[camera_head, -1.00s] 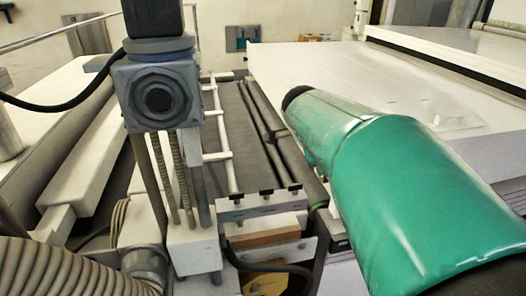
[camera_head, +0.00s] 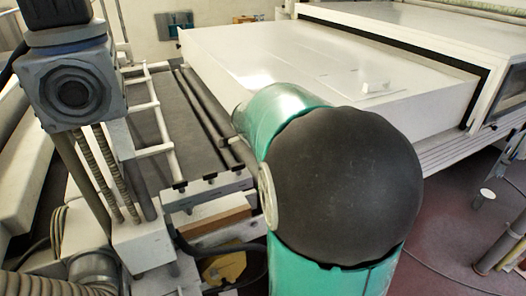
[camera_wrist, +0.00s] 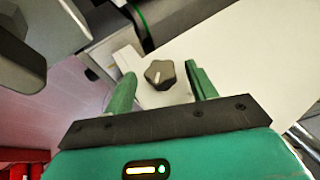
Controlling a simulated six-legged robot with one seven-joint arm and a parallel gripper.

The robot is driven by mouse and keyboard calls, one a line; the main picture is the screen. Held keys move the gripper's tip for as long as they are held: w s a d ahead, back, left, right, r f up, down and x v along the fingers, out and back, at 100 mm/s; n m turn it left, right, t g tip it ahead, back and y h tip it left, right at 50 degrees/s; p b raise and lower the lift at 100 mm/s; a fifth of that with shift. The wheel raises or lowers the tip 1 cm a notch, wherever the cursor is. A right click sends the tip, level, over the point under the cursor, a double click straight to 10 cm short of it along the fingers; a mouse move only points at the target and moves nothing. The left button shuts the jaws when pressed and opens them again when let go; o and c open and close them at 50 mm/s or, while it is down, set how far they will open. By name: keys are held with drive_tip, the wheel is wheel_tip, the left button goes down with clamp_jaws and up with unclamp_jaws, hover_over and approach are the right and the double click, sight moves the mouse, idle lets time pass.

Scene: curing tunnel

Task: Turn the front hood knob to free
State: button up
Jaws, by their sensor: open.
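The front hood knob (camera_wrist: 160,74) is dark grey and lobed, with a short pale mark on its face. It sits on a white panel (camera_wrist: 155,97) in the wrist view. My gripper (camera_wrist: 159,72) is open, with one green finger on each side of the knob. Gaps show between the fingers and the knob, and I see no contact. How far the fingertips are from the panel is hard to tell. In the head view my arm's dark round joint and green links fill the middle. The knob and my gripper are hidden there.
A long white hood (camera_head: 270,62) stands behind my arm. A grey boxed unit (camera_head: 72,92) on posts stands at the left. Red floor (camera_head: 450,225) with a loose cable and a metal post (camera_head: 497,250) shows at right.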

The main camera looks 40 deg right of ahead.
drive_tip(key=shift+w, duration=0.1)
drive_tip(key=c, duration=1)
drive_tip(key=shift+w+g, duration=0.1)
drive_tip(key=shift+g, duration=0.2)
drive_tip(key=shift+w+d+f+n+g+y, duration=0.1)
drive_tip(key=shift+w+n+g+y, duration=0.4)
drive_tip(key=shift+g, duration=1.9)
drive_tip(key=shift+w+d+f+n+g+y, duration=0.2)
drive_tip(key=shift+n+g+y, duration=0.5)
drive_tip(key=shift+g, duration=1.7)
drive_tip(key=shift+w+r+n+g+y, duration=0.1)
drive_tip(key=shift+w+n+g+y, duration=0.5)
drive_tip(key=shift+g, duration=1.8)
drive_tip(key=shift+s+f, duration=0.1)
drive_tip(key=shift+s, duration=0.1)
drive_tip(key=o, duration=1)
